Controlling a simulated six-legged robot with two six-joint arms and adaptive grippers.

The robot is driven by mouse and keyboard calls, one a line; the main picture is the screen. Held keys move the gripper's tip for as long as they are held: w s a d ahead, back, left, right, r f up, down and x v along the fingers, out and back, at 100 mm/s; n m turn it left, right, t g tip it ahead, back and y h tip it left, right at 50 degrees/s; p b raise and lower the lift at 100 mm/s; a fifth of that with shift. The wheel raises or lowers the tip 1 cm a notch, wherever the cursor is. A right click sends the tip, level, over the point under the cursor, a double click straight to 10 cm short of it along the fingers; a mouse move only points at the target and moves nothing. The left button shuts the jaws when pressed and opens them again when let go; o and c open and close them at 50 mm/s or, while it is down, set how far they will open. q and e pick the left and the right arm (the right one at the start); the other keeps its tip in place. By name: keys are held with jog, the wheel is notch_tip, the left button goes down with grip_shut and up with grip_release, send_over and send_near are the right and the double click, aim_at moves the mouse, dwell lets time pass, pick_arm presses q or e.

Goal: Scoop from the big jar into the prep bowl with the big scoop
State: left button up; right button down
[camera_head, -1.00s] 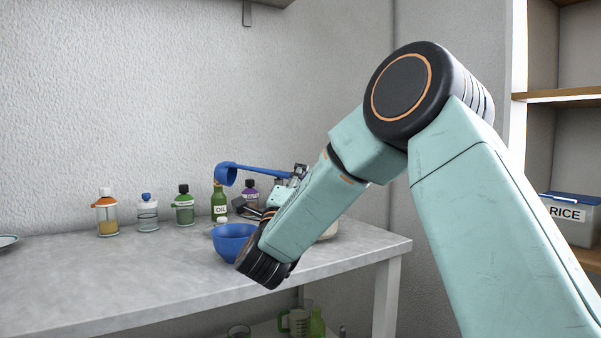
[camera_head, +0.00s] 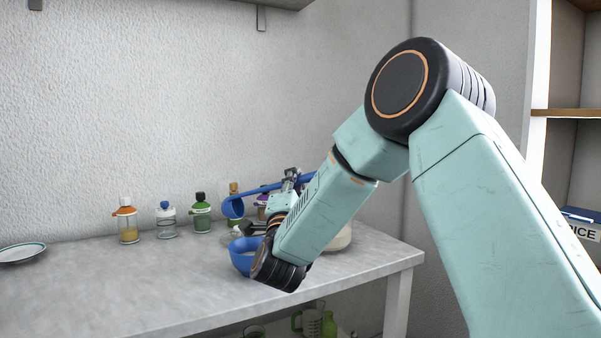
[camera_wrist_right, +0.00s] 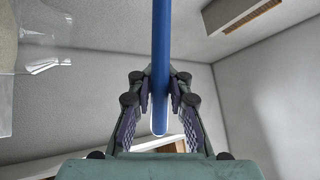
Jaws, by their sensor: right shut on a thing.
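My right gripper (camera_head: 290,183) is shut on the handle of the blue big scoop (camera_head: 233,207). The handle (camera_wrist_right: 160,70) runs between the fingers (camera_wrist_right: 160,108) in the right wrist view. The scoop's head hangs at the left end, lower than the gripper, and appears above the blue prep bowl (camera_head: 241,260) in the head view. The bowl stands on the grey counter, its right side hidden by my right arm. A pale rounded thing (camera_head: 341,241), perhaps the big jar, is mostly hidden behind the arm. My left gripper is out of view.
Several bottles, among them an orange-capped one (camera_head: 126,222) and a green one (camera_head: 201,214), stand along the wall behind the bowl. A plate (camera_head: 20,254) lies at far left. The counter's front left (camera_head: 110,285) is clear. A shelf with a rice box (camera_head: 582,226) is at right.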

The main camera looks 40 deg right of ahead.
jog(key=shift+w+a+r+n+t+y+p, duration=0.4)
jog(key=shift+r+n+p, duration=0.35)
jog(key=shift+p, duration=0.5)
jog(key=shift+w+a+r+n+t+y+p, duration=0.2)
jog(key=shift+w+r+n+y+p, duration=0.3)
jog(key=shift+n+p, duration=0.55)
jog(key=shift+w+a+r+n+t+y+p, duration=0.3)
jog(key=shift+r+n+p, duration=0.35)
jog(key=shift+p, duration=0.75)
jog(key=w+a+r+n+y+p, duration=0.3)
jog(key=w+n+p, duration=0.3)
jog(key=p, duration=0.3)
jog(key=w+a+r+n+g+y+p, duration=0.1)
jog(key=w+a+r+n+y+p, duration=0.2)
jog(key=p, duration=0.7)
jog(key=w+a+n, duration=0.2)
jog(key=w+n, duration=0.2)
jog(key=shift+a+r+g, duration=0.15)
jog(key=shift+a+g, duration=0.15)
jog(key=shift+w, duration=0.2)
jog(key=shift+s, duration=0.1)
